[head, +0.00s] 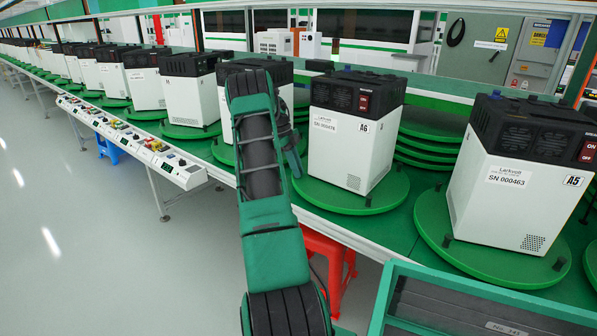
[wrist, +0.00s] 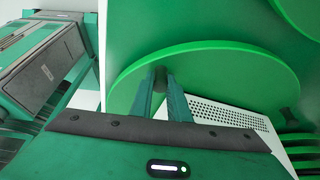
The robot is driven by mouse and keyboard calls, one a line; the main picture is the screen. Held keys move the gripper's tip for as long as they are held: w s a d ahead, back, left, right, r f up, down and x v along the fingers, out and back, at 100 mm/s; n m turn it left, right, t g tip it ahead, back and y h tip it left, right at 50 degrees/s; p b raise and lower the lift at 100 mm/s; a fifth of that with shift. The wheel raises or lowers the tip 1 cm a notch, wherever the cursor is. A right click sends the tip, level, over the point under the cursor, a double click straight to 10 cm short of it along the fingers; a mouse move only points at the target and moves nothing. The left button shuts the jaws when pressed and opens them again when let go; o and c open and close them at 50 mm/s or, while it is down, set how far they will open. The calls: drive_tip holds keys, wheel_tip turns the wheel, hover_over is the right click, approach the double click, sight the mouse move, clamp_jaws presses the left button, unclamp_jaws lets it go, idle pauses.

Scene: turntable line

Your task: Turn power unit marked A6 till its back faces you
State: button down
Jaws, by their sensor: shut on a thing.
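The power unit marked A6 (head: 340,145) is a white box with a black top, upright on a round green turntable (head: 348,206). Its face with the serial label, the red switch and the A6 mark is turned towards me. My gripper (head: 296,168) is low at the left edge of this turntable, beside the unit. In the wrist view my gripper (wrist: 161,80) is shut on a dark peg (wrist: 160,74) at the rim of the green disc (wrist: 215,62). The unit's perforated white side (wrist: 232,114) shows behind the fingers. My arm hides part of the neighbouring unit in the head view.
The unit marked A5 (head: 515,185) stands on its own turntable to the right. More units line the bench to the left. Stacked green discs (head: 425,140) lie behind A6. A red stool (head: 330,252) is below the bench, and a green crate (head: 470,305) is at front right.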

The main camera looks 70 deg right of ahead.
drive_tip(key=c, duration=1.7)
unclamp_jaws()
drive_tip(key=v, duration=1)
drive_tip(key=shift+w+r, duration=0.2)
drive_tip(key=shift+r, duration=0.15)
